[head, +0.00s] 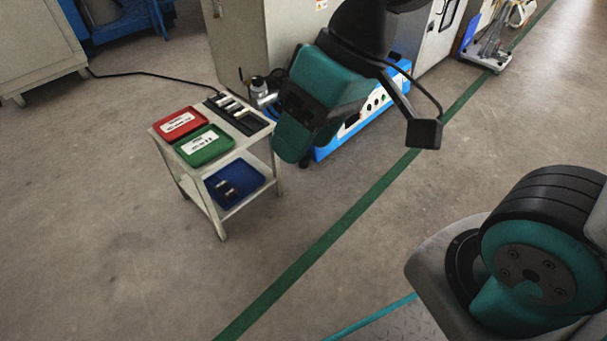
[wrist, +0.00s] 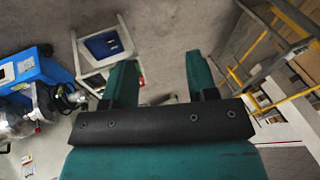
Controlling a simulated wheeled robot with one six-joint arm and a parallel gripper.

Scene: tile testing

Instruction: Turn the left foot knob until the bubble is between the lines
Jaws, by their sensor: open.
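The blue machine (head: 358,134) stands on the floor behind my arm in the head view, and my arm hides much of it. Its blue body (wrist: 40,72) also shows at the left of the wrist view, beside some metal parts. I cannot make out the left foot knob, the bubble or its lines in either view. My gripper (wrist: 160,62) shows in the wrist view with its two teal fingers wide apart and nothing held between them. The blue machine lies to the left of the fingers there.
A small cart holds a red box (head: 180,124), a green box (head: 204,145) and a black tray (head: 240,114) on top. A blue bin (head: 235,184) is on its lower shelf. Cabinets stand behind.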

